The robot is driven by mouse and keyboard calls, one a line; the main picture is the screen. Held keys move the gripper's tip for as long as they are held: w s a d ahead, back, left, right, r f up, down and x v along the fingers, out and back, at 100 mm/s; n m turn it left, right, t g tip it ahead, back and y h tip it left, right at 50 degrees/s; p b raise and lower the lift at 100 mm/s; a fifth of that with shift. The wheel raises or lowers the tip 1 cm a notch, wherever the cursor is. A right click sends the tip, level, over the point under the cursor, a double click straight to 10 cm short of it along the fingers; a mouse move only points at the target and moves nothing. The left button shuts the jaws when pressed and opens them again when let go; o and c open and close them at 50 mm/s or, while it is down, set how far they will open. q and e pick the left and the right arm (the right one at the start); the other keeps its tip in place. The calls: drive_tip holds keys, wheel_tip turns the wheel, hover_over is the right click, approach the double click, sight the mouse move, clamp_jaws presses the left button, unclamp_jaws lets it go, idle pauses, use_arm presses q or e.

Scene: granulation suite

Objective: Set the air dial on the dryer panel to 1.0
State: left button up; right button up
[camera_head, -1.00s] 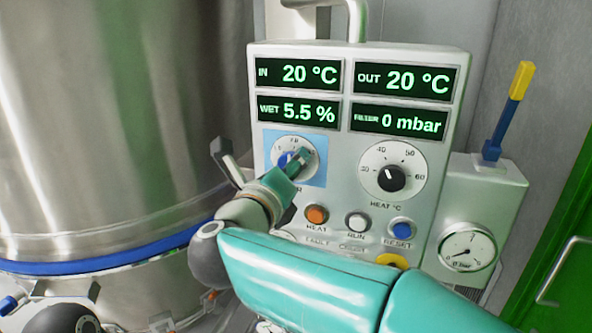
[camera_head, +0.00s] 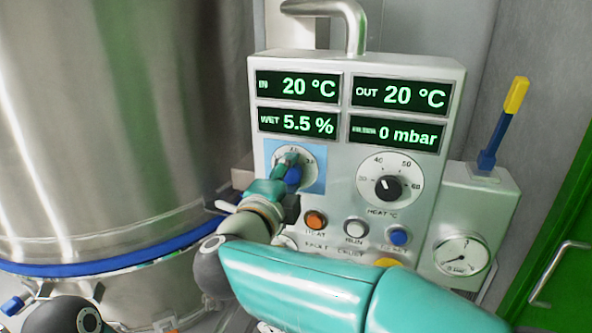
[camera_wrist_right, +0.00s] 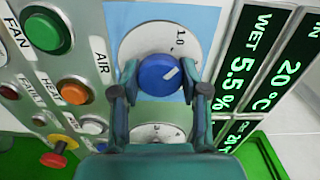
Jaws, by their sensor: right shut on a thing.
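The air dial (camera_head: 308,158) is a white scale on a light blue square at the left of the dryer panel (camera_head: 330,195). Its blue knob (camera_wrist_right: 158,74) shows well in the right wrist view, with a white pointer line slanting up and right. A figure resembling 1.0 is printed near the top of the scale; the exact setting is hard to read. My right gripper (camera_head: 289,172) is at the knob; in the wrist view its two fingers (camera_wrist_right: 158,88) are shut on the knob's sides. The gripper hides part of the dial in the head view. My left gripper is not in view.
The heat dial (camera_head: 388,189) is right of the air dial. Orange (camera_head: 315,220), white (camera_head: 354,229) and blue (camera_head: 399,237) buttons sit below. A green button (camera_wrist_right: 47,30) and red-yellow knob (camera_wrist_right: 58,153) show in the wrist view. A steel vessel (camera_head: 110,130) stands left.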

drive_tip(key=shift+f+n+p, duration=0.3)
drive_tip(key=shift+n+p, duration=0.1)
drive_tip(key=shift+n, duration=0.6)
drive_tip(key=shift+f, duration=0.1)
drive_tip(key=o, duration=1.1)
drive_tip(key=shift+o, duration=0.2)
drive_tip(key=shift+r, duration=0.2)
drive_tip(key=shift+s+r, duration=0.1)
drive_tip(key=v, duration=1.1)
drive_tip(key=shift+s+a, duration=0.2)
drive_tip(key=shift+s, duration=0.15)
